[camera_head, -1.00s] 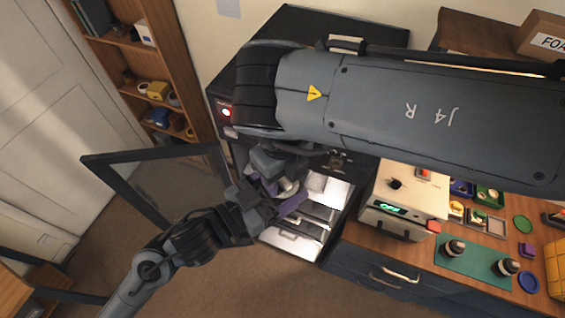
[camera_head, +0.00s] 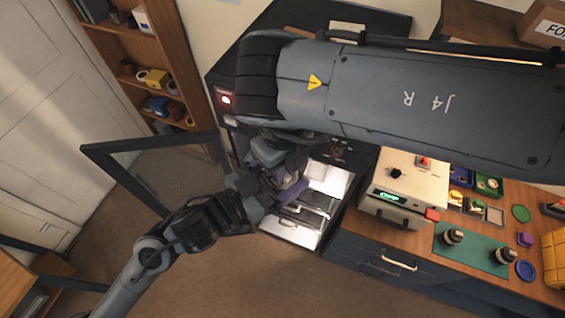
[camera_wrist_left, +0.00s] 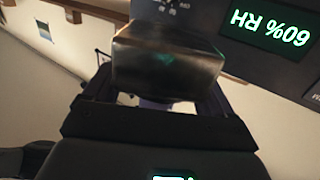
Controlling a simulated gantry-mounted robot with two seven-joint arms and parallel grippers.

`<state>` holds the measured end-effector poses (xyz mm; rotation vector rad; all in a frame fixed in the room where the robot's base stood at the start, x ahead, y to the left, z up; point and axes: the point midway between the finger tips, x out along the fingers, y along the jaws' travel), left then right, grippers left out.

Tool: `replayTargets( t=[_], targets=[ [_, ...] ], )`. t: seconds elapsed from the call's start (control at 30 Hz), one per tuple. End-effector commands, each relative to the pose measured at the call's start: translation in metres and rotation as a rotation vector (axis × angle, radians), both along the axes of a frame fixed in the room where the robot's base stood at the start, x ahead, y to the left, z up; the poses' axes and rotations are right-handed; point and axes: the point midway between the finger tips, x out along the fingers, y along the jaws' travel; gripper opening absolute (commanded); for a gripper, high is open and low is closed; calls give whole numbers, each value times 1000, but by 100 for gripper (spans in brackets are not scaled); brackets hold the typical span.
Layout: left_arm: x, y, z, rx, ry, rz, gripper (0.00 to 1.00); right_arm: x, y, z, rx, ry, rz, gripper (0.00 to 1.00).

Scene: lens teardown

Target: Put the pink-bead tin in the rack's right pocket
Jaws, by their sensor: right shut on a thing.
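My right gripper (camera_head: 279,172) hangs under my big right arm link, in front of the open black cabinet. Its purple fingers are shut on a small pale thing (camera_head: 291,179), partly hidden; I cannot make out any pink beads. My left arm reaches in from the lower left, and its end overlaps the right gripper in the head view. In the left wrist view my left gripper (camera_wrist_left: 160,88) has a blurred metallic block (camera_wrist_left: 166,66) at its fingers; I cannot tell whether it grips it. No rack pocket can be told apart.
The cabinet's lit shelf (camera_head: 328,178) and pulled-out tray (camera_head: 290,232) lie below the grippers. Its glass door (camera_head: 160,170) stands open to the left. A beige box with a green display (camera_head: 402,198) and a workbench with a green mat (camera_head: 470,248) are to the right.

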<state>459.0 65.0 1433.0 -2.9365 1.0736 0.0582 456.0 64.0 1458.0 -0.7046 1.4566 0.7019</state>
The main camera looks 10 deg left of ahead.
Motion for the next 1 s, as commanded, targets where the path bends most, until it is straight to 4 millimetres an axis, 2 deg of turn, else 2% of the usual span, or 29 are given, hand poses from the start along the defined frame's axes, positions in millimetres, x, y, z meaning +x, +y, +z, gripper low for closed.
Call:
replayTargets(
  t=[0.03,0.1,0.37,0.47,0.57,0.7,0.87,1.0],
  targets=[
    [1,1,1,-2,-2,3,91,-2,0,-1,-2,4,3,0],
    [1,1,0,0,0,3,100,-1,0,-1,-2,3,2,0],
    [1,0,-4,6,10,3,100,0,1,1,1,0,1,0],
    [2,1,-14,16,28,8,100,0,1,1,2,0,0,0],
    [2,1,-33,38,64,20,100,0,1,1,2,0,0,0],
    [1,1,-77,88,143,40,100,0,1,1,2,-1,0,0],
    [-12,48,-122,213,331,258,100,0,1,2,2,-2,0,0],
    [-44,89,-164,329,541,392,100,0,1,2,2,-2,0,0]
  ],
)
